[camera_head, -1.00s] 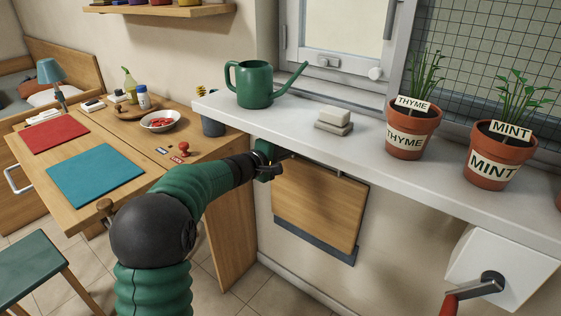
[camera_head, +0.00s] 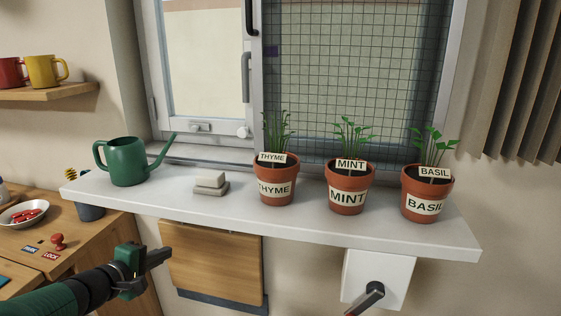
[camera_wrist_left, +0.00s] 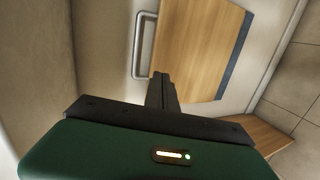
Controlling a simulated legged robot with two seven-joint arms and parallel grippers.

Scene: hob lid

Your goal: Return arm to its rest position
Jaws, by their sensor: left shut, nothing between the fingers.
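My left gripper (camera_head: 160,258) comes in from the lower left in the head view. It is dark with a green body, and its fingers are shut with nothing between them. Its tips appear just in front of the left edge of the wooden panel (camera_head: 215,265) below the sill; I cannot tell the exact gap. In the left wrist view the shut fingers (camera_wrist_left: 161,82) point towards the panel (camera_wrist_left: 195,45) and its metal bar handle (camera_wrist_left: 143,45), and grip neither. My right gripper is not in view.
Above the arm, the white sill (camera_head: 300,222) carries a green watering can (camera_head: 127,162), grey blocks (camera_head: 211,183) and pots of thyme (camera_head: 275,188), mint (camera_head: 348,195) and basil (camera_head: 425,202). A white box with a crank (camera_head: 385,270) hangs at lower right. A wooden desk (camera_head: 35,262) stands left.

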